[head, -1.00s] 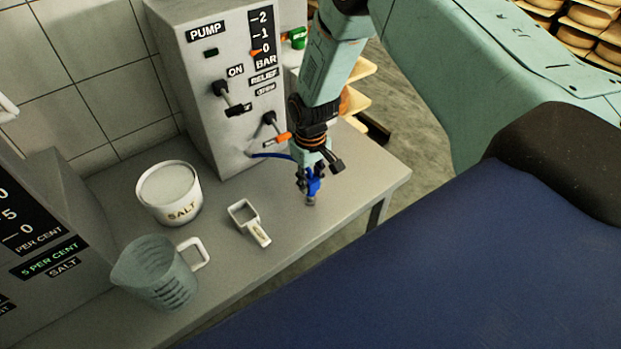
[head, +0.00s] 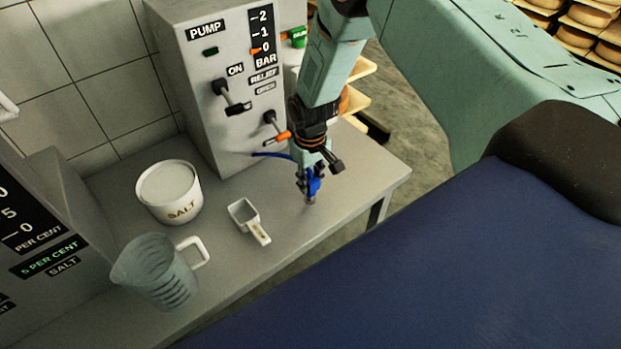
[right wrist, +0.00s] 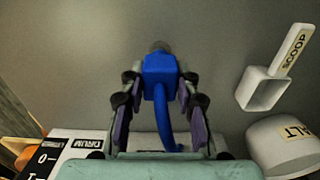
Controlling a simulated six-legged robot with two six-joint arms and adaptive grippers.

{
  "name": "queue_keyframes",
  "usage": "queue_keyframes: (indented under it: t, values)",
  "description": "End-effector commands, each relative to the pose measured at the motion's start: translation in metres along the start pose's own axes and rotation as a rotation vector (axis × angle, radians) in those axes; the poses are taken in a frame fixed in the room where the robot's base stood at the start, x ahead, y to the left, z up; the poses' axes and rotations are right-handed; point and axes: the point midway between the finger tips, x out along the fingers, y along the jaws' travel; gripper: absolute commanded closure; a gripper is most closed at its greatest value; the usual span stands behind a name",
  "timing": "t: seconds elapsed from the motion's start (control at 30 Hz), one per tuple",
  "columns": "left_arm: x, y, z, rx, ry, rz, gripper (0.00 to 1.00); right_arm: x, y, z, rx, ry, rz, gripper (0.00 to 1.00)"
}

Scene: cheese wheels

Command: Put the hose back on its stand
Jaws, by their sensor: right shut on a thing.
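My right gripper (head: 310,184) is over the right part of the grey table. It is shut on the blue hose end (head: 314,186), which points down with a grey tip just above or at the tabletop; I cannot tell if it touches. In the right wrist view the blue hose end (right wrist: 160,78) sits between the two fingers (right wrist: 158,95), with the hose curving back toward the pump. In the head view a thin blue length of hose (head: 270,155) runs from the pump box to behind the gripper. I cannot make out a hose stand. My left gripper is not in view.
The pump box (head: 215,115) with levers stands behind the gripper. A salt tub (head: 170,205), a white scoop (head: 250,222) and a clear jug (head: 158,275) stand left on the table (head: 355,180). Cheese wheels (head: 590,15) lie on shelves at top right.

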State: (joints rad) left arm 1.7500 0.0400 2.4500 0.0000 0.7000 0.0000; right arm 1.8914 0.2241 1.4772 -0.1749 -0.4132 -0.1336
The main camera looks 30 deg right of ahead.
Motion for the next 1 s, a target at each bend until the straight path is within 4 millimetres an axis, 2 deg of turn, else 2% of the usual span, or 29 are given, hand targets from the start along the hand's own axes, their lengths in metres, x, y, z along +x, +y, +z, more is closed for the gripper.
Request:
queue_keyframes:
  t: [1.0]
  values:
    - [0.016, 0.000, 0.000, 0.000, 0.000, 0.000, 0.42, 0.023, 0.000, 0.000, 0.000, 0.000, 0.000, 1.00]
